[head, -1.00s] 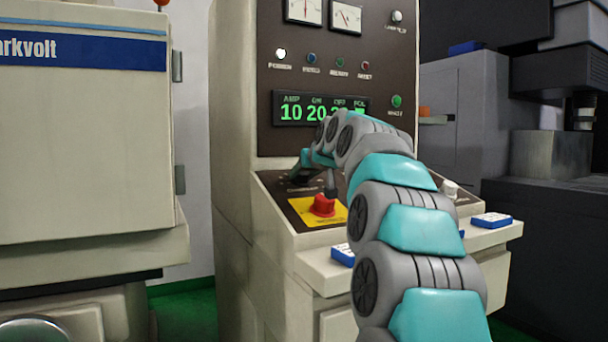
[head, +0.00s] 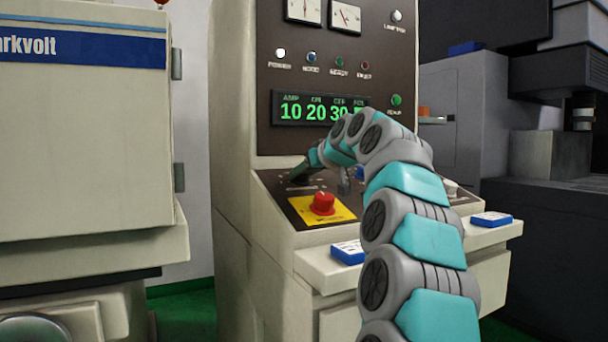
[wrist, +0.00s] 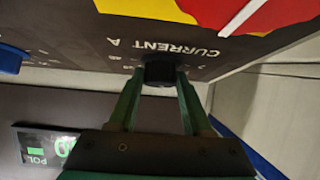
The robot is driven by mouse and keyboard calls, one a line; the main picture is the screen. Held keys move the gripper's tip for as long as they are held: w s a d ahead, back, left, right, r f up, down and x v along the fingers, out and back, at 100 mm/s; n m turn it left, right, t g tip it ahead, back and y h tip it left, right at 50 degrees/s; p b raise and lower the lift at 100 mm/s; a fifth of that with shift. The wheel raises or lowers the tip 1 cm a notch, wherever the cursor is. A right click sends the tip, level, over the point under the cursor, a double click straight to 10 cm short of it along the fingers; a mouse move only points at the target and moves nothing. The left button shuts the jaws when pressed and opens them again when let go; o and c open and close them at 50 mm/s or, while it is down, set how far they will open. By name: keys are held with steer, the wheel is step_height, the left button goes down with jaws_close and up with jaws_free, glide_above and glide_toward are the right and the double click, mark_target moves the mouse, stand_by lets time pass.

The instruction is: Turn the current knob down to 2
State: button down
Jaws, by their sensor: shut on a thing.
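The current knob (wrist: 159,72) is a small black knob below the label "CURRENT A" in the wrist view, on the dark control panel (wrist: 75,45). My gripper (wrist: 157,85) has its two green fingers on either side of the knob and is shut on it. In the head view my gripper (head: 305,170) reaches to the panel's left part, and the knob is hard to make out there. The display (head: 318,108) reads 10 under AMP, 20 beside it and a number starting with 3, partly hidden by my arm. The knob's pointer cannot be read.
A red emergency knob (head: 322,204) on a yellow plate (head: 304,213) sits just in front of my gripper. Blue-and-white boxes (head: 348,251) lie on the front ledge. A beige cabinet (head: 80,130) stands at the left.

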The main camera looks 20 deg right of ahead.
steer(key=shift+w+d+f+n+y, duration=0.1)
steer(key=shift+d+f+n+y, duration=0.1)
steer(key=shift+n+y, duration=0.75)
steer(key=shift+f+n+g+y, duration=0.1)
steer(key=shift+n+g+y, duration=0.45)
steer(key=shift+n, duration=0.4)
steer(key=shift+p, duration=0.3)
steer(key=shift+c, duration=1.7)
jaws_free()
steer(key=shift+r, duration=0.2)
steer(key=v, duration=0.6)
steer(key=shift+s+d+r, duration=0.1)
steer(key=shift+s+r, duration=0.1)
steer(key=shift+s, duration=0.15)
steer(key=shift+s+d, duration=0.15)
steer(key=shift+s, duration=0.3)
steer(key=shift+r, duration=0.1)
